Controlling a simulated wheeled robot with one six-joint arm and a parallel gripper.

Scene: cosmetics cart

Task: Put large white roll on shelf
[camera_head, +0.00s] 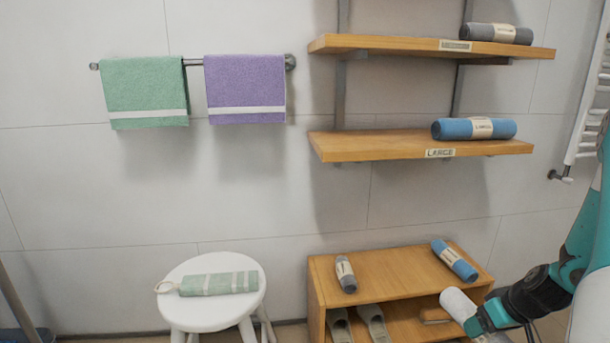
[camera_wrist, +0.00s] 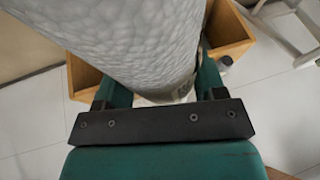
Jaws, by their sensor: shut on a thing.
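The large white roll (camera_head: 460,306) is in my gripper (camera_head: 480,326) at the lower right of the head view, in front of the wooden bench. In the wrist view the roll (camera_wrist: 130,40) fills the upper middle, with a pale dimpled surface, between the two green fingers of my gripper (camera_wrist: 155,90). The gripper is shut on it. The lower wall shelf (camera_head: 340,146) has a label reading LARGE, and a blue roll (camera_head: 455,129) lies at its right end. The upper shelf (camera_head: 350,43) has a label I cannot read and a grey roll (camera_head: 485,33) on its right.
The wooden bench (camera_head: 385,275) holds a small grey roll (camera_head: 345,274) and a blue roll (camera_head: 454,260) on top, slippers (camera_head: 356,324) below. A white stool (camera_head: 185,312) with a green rolled towel (camera_head: 215,283) stands left. A towel radiator (camera_head: 590,105) is at the right. The left of the LARGE shelf is clear.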

